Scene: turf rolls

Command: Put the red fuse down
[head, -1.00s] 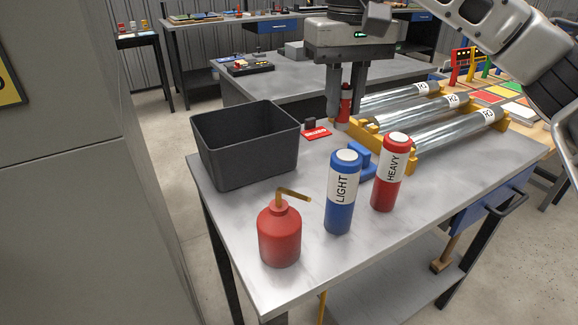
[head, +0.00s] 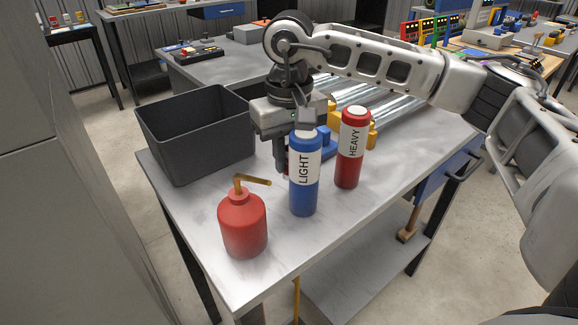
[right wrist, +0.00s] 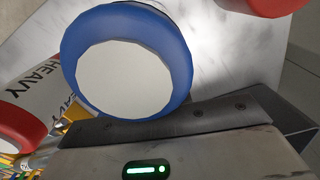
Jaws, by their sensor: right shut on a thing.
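My right gripper (head: 282,158) is low over the near workbench, just behind and left of the blue canister marked LIGHT (head: 305,182). It is shut on the red fuse (head: 286,170), of which only a sliver of red shows beside the finger. The canister and fingers hide the rest, so I cannot tell whether the fuse touches the bench. In the right wrist view the blue canister's white top (right wrist: 125,68) fills the middle, close to the gripper body, and the fuse is not visible. My left gripper is not in view.
A red canister marked HEAVY (head: 349,170) stands right of the blue one. A red oil can (head: 242,225) with a brass spout stands in front. A dark open bin (head: 200,150) is at left. Clear rolls (head: 385,100) lie behind. Bare bench (head: 190,205) shows left of the oil can.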

